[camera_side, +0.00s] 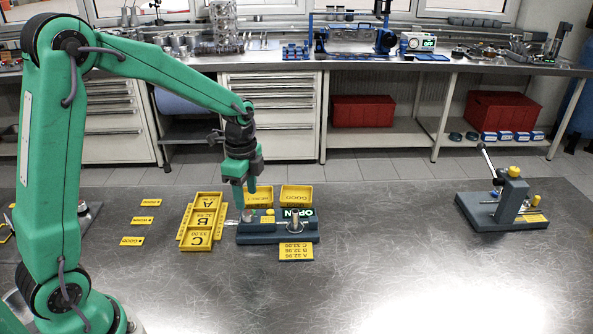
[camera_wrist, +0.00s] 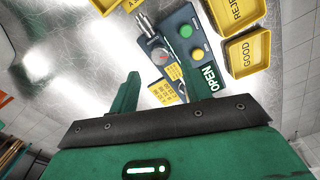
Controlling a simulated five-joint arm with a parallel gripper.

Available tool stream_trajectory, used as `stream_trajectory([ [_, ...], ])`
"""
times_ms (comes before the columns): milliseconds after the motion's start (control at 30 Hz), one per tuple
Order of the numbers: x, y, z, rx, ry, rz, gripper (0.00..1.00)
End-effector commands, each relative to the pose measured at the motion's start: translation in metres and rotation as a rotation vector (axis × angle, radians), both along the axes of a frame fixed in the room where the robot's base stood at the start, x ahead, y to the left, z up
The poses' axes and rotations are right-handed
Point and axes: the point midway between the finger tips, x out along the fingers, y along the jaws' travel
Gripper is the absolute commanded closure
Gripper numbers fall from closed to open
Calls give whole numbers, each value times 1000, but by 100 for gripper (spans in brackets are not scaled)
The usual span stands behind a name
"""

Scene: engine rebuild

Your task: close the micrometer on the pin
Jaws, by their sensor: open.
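The micrometer stand (camera_side: 278,238) is a dark grey block on the steel bench, with a lit green "OPEN" sign (camera_side: 298,212). A silver upright pin (camera_side: 296,222) stands on its right part in the side view. The silver micrometer barrel (camera_wrist: 145,25) shows at the upper left of the stand in the wrist view. My gripper (camera_side: 245,198) is above the left part of the stand, fingers pointing down. In the wrist view my gripper (camera_wrist: 156,55) is open and empty, its right finger covering part of the stand. I cannot make out the pin clearly there.
Yellow trays marked A, B, C (camera_side: 202,222) stand left of the stand; yellow bins (camera_side: 296,196) stand behind it. A yellow size card (camera_side: 296,251) lies in front. Another grey fixture with a lever (camera_side: 505,210) stands far right. The bench between is clear.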

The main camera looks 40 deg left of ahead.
Motion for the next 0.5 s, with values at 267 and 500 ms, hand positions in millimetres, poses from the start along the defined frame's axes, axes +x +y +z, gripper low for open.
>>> stream_trajectory([
  [267,-1,0,-35,0,3,0,52],
  [500,0,0,-52,0,1,1,52],
])
